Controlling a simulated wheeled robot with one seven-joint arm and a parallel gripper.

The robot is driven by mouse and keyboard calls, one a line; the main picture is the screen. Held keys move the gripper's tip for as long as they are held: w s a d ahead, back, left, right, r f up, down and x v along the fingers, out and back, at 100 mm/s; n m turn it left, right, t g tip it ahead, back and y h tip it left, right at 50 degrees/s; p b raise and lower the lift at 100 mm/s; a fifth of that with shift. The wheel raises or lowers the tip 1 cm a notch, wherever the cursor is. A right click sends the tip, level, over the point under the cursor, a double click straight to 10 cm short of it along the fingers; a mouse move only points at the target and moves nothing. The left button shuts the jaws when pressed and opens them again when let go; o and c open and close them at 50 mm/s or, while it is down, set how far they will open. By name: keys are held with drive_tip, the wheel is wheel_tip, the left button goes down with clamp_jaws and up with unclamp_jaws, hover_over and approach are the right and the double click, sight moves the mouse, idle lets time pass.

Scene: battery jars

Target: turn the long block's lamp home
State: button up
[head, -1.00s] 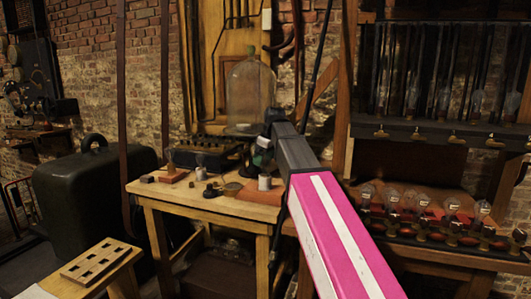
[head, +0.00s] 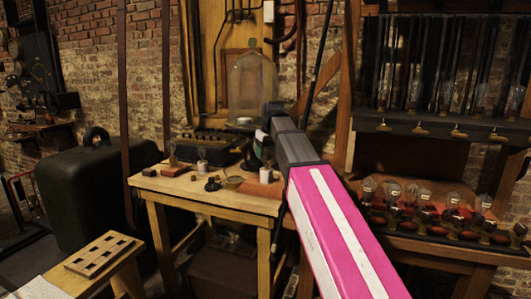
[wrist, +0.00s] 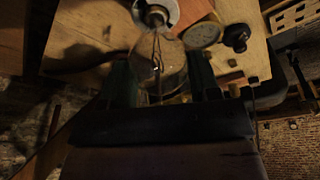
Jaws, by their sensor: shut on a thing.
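My gripper (wrist: 160,85) is shut on a clear glass lamp (wrist: 155,55), held by its bulb between the two dark fingers. The lamp's neck meets a pale round socket (wrist: 170,8) at the top of the wrist view. A reddish-brown block (wrist: 197,10) lies beside that socket. In the head view, my gripper (head: 261,150) is above the white socket (head: 266,175) on the reddish block (head: 257,189) at the table's right end. My arm hides part of it there. I cannot tell how deep the lamp is seated.
A glass bell jar (head: 252,85) stands behind. A rack of several lamps (head: 425,210) is at right.

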drive_tip(key=shift+m+h, duration=0.3)
drive_tip(key=shift+m, duration=0.8)
drive_tip(key=shift+m, duration=0.6)
drive_tip(key=m+h, duration=0.1)
drive_tip(key=m, duration=0.3)
drive_tip(key=shift+w+d+t, duration=0.1)
drive_tip(key=shift+t, duration=0.3)
drive_tip(key=shift+m+h, duration=0.3)
drive_tip(key=shift+m, duration=0.3)
drive_tip(key=m+h, duration=0.1)
drive_tip(key=m, duration=0.4)
drive_tip(key=shift+d+g, duration=0.15)
drive_tip(key=shift+g, duration=0.15)
drive_tip(key=o, duration=1.1)
